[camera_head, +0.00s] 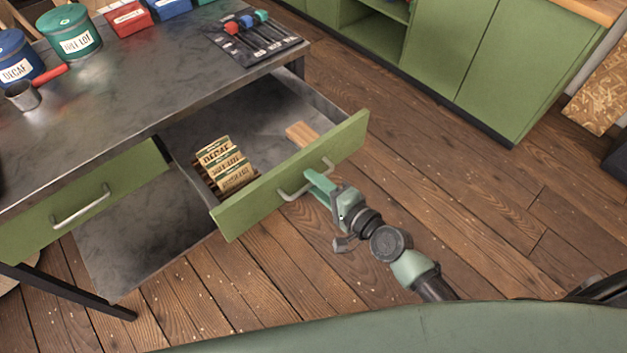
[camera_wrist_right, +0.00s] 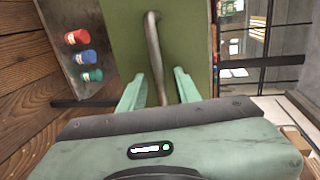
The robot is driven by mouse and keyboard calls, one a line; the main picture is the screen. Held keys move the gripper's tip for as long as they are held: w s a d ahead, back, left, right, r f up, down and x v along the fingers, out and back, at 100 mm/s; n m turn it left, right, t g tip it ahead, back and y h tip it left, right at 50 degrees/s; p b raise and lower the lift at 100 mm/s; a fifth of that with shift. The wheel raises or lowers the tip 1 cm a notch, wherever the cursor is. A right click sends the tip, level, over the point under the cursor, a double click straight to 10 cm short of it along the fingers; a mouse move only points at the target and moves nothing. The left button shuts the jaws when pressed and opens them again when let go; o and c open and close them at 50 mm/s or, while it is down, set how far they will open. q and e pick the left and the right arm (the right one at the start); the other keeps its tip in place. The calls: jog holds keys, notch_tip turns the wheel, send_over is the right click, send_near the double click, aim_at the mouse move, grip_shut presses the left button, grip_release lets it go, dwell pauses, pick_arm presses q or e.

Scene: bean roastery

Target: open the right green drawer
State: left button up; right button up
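The right green drawer (camera_head: 295,178) stands pulled well out from the metal table, and its inside shows. Its metal handle (camera_head: 306,180) is on the green front. My right gripper (camera_head: 313,182) is at this handle. In the right wrist view, the handle bar (camera_wrist_right: 153,45) runs between the two fingers of my right gripper (camera_wrist_right: 158,78), with a visible gap on each side, so the gripper is open around it. The left green drawer (camera_head: 84,205) is shut. My left gripper is not in view.
The open drawer holds several labelled packets (camera_head: 225,165) and a wooden block (camera_head: 301,134). Green cabinets (camera_head: 520,65) stand at the back right. Wooden floor (camera_head: 440,165) is clear between.

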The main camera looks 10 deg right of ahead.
jog(key=v, duration=0.7)
jog(key=shift+b, duration=0.4)
jog(key=s+d+f+n+g+h, duration=0.2)
jog(key=s+d+f, duration=0.1)
jog(key=f, duration=0.6)
jog(key=s+d+f+n+g+h, duration=0.1)
jog(key=s+d+f+n, duration=0.15)
jog(key=f, duration=0.75)
jog(key=s+d+f+n+g+h, duration=0.1)
jog(key=s+d+f+g+h, duration=0.15)
jog(key=f, duration=0.65)
jog(key=s+d+f+n+g, duration=0.1)
jog(key=s+f+n+g, duration=0.1)
jog(key=s+f, duration=0.3)
jog(key=s+f+n+g+h+p, duration=0.1)
jog(key=s+f+n, duration=0.3)
jog(key=s, duration=0.9)
jog(key=s+d+f+n+g+h, duration=0.1)
jog(key=s+f+n+g, duration=0.2)
jog(key=s+f, duration=0.5)
jog(key=shift+s+d+g, duration=0.35)
jog(key=shift+s+g, duration=0.2)
jog(key=shift+s, duration=0.35)
jog(key=shift+w, duration=0.1)
